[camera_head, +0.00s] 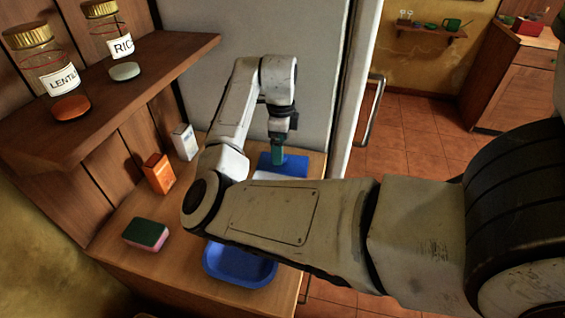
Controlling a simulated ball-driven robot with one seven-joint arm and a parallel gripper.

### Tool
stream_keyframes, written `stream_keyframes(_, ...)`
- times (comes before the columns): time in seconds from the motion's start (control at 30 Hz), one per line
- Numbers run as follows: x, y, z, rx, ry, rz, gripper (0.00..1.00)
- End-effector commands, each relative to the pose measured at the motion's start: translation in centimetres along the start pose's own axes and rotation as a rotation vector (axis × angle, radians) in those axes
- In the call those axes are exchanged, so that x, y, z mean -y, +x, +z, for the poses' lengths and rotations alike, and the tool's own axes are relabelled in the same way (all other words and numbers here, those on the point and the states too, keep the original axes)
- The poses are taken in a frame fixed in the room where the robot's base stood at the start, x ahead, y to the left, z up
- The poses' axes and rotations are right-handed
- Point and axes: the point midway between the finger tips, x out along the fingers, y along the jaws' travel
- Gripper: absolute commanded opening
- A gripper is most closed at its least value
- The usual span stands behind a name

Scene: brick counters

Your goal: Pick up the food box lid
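My gripper (278,158) points down at the far end of the wooden counter, over a flat blue piece (296,160) with a pale part (268,175) at its near edge. This blue piece may be the food box lid; I cannot tell for sure. The fingertips look close to it or touching it, and I cannot tell whether they are open or shut. A blue, rounded, tray-like container (240,265) sits nearer on the counter, partly hidden by my arm. It may be the food box.
A green and pink sponge (146,235), an orange box (159,174) and a small white box (185,142) stand along the counter's left side. Above them, a wooden shelf (150,75) holds lentil (50,75) and rice (110,40) jars. A grey panel (210,60) rises behind the counter.

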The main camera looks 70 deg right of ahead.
Motion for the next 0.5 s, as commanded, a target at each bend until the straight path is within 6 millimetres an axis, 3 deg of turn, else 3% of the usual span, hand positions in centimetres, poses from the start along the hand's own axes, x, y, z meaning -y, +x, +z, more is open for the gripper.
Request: stream_keyframes(0.5, 0.4, 5.3, 0.0, 0.001, -0.001, -0.001, 1.0)
